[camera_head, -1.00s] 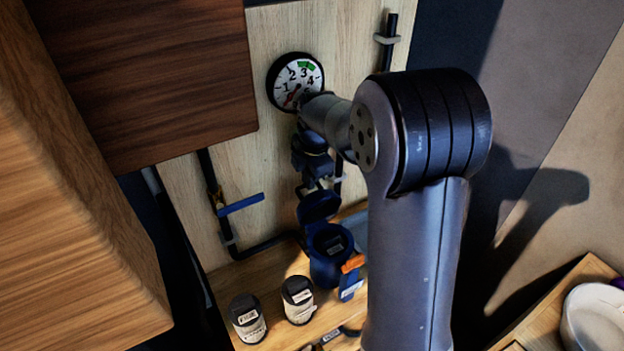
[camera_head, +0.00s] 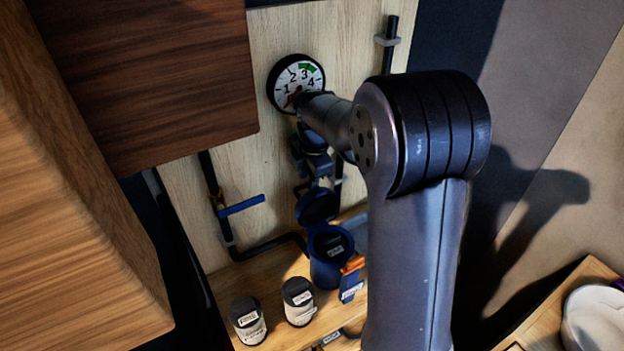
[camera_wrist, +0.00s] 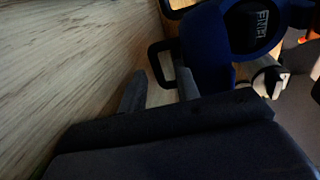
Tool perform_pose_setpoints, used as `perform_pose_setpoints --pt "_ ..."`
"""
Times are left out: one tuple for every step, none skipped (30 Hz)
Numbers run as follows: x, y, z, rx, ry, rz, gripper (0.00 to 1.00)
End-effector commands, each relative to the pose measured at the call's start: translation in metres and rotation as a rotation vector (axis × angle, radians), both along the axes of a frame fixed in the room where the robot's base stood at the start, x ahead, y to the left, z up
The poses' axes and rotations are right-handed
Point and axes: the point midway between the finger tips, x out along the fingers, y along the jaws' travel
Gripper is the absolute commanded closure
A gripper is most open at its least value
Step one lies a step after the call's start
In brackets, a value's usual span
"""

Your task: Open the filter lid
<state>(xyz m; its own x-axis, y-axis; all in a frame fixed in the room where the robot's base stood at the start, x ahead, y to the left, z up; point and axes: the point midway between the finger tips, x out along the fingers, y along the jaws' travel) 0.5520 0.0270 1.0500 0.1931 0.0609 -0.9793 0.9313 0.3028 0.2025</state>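The blue filter housing (camera_head: 328,270) stands on the wooden shelf below my arm. Its round lid (camera_head: 318,207) is swung up and back toward the wall panel, leaving the mouth uncovered. A dark, labelled insert (camera_head: 334,247) sits inside. In the wrist view the blue lid (camera_wrist: 207,55) is at upper centre, with the labelled insert (camera_wrist: 250,25) beyond it. A black loop handle (camera_wrist: 153,62) juts from the lid's side. My gripper (camera_wrist: 160,92) is open, with its fingers apart close to the loop. Contact with it cannot be told. In the head view my wrist partly hides the gripper.
A pressure gauge (camera_head: 296,84) is on the panel behind my wrist. A blue-handled valve (camera_head: 241,205) and black pipe are left of the housing. Two dark-topped canisters (camera_head: 247,320) (camera_head: 298,301) stand in front. A wooden cabinet (camera_head: 140,80) hangs at upper left.

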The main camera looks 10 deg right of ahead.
Motion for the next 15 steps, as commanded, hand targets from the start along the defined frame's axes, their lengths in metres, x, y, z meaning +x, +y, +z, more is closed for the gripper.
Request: perform_pose_setpoints --pt "-0.001 0.0 -0.003 -0.001 0.006 0.0 0.67" --pt "-0.002 0.0 -0.003 0.0 0.007 0.0 0.67" --pt "-0.002 0.0 -0.003 -0.001 0.008 0.0 0.67" --pt "-0.002 0.0 -0.003 -0.001 0.008 0.0 0.67" --pt "-0.002 0.0 -0.003 -0.001 0.009 0.0 0.67" --pt "-0.003 -0.001 -0.003 -0.001 0.01 0.0 0.67" --pt "-0.004 -0.001 -0.003 -0.001 0.01 -0.001 0.67" --pt "-0.005 -0.001 -0.003 -0.001 0.01 -0.001 0.67" --pt "-0.007 -0.002 -0.002 -0.001 0.01 -0.001 0.67" --pt "-0.01 -0.003 -0.001 -0.001 0.01 -0.001 0.67" --pt "-0.013 -0.004 0.001 -0.001 0.011 -0.001 0.67" --pt "-0.018 -0.006 0.002 -0.001 0.011 -0.001 0.67" --pt "-0.022 -0.007 0.004 0.0 0.011 0.0 0.67" --pt "-0.027 -0.008 0.005 -0.001 0.011 -0.001 0.67" --pt "-0.034 -0.011 0.006 0.0 0.011 -0.001 0.67"
